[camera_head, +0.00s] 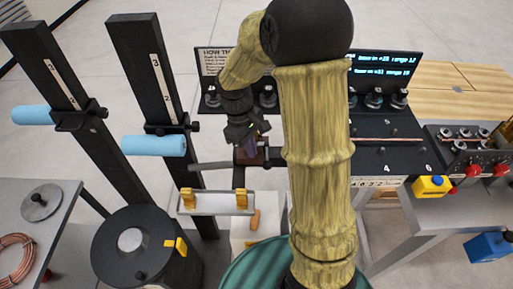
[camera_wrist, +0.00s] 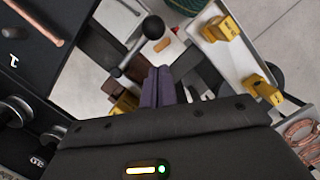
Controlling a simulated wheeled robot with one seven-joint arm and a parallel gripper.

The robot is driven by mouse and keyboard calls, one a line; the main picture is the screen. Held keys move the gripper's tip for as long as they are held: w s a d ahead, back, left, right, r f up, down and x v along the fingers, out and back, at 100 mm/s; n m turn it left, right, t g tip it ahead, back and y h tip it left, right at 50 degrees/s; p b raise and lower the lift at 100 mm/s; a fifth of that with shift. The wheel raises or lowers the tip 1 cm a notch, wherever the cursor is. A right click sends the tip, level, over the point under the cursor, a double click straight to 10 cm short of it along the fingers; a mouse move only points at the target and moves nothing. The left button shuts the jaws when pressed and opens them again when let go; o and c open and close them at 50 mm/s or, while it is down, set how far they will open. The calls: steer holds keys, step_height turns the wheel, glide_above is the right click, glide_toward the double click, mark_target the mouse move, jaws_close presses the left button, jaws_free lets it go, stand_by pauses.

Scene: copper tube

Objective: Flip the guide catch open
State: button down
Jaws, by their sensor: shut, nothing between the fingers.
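My gripper (camera_head: 247,147) is at the bender in the middle of the head view, pointing down with its purple fingers together. In the wrist view the shut fingers (camera_wrist: 159,86) have nothing between them. A black ball knob (camera_wrist: 152,27) on a rod stands beyond the fingertips.
A white tray (camera_head: 215,210) with two yellow clips stands in front of the gripper. A black drum (camera_head: 133,265) and posts with blue rollers (camera_head: 154,146) stand left. A black panel with knobs (camera_head: 378,125) is right. My arm hides the middle.

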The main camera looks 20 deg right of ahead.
steer(key=shift+s+d+f, duration=0.15)
steer(key=shift+s+d, duration=0.55)
steer(key=shift+s, duration=0.25)
steer(key=shift+w+a, duration=0.1)
steer(key=shift+a, duration=0.05)
